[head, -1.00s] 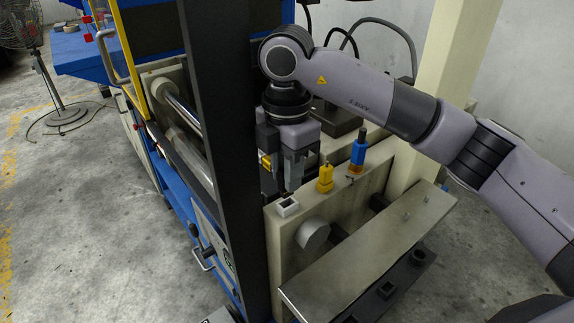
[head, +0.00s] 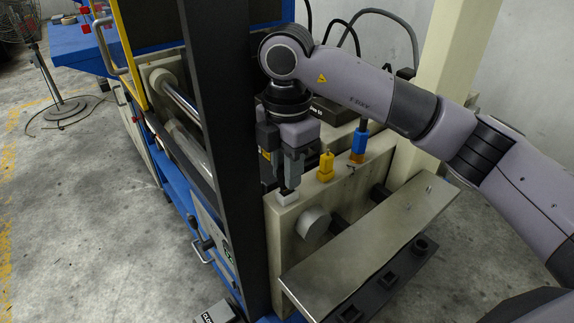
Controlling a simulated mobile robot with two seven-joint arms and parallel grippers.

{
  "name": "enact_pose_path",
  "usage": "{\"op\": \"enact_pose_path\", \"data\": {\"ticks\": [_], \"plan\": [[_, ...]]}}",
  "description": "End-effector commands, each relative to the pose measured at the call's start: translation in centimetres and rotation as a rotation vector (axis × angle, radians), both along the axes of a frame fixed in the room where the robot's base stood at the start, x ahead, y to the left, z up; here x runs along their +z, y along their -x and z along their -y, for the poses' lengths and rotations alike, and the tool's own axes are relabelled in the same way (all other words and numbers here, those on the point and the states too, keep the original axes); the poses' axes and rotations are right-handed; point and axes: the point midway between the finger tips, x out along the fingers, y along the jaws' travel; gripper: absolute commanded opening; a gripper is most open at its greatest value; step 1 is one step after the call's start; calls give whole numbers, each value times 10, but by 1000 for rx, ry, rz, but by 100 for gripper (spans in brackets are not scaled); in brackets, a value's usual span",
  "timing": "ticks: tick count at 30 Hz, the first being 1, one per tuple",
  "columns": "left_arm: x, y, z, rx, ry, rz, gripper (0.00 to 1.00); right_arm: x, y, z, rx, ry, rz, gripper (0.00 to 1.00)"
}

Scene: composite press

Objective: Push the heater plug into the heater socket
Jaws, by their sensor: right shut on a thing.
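My right gripper (head: 288,184) points down and is shut on the heater plug. Only a small dark part of the heater plug (head: 288,191) shows below the fingers. Directly under it is the white square heater socket (head: 286,201), on the left end of the beige block's top edge. The plug's lower end meets the socket's top opening in this view. The fingers and plug hide the opening, so I cannot tell how deep the plug sits. My left gripper is not in view.
A yellow connector (head: 326,168) and a blue connector (head: 358,147) stand to the right on the beige block (head: 284,246). A dark post (head: 228,150) rises close on the left. A metal shelf (head: 370,252) with black square holders below it lies in front.

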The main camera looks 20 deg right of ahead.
Motion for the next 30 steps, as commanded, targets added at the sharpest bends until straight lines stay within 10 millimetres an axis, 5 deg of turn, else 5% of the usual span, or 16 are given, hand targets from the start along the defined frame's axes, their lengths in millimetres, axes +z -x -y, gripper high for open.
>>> {"op": "enact_pose_path", "data": {"ticks": [30], "plan": [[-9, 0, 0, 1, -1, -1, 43, -13, 0, 0, 0, 0, 0, 0]]}}
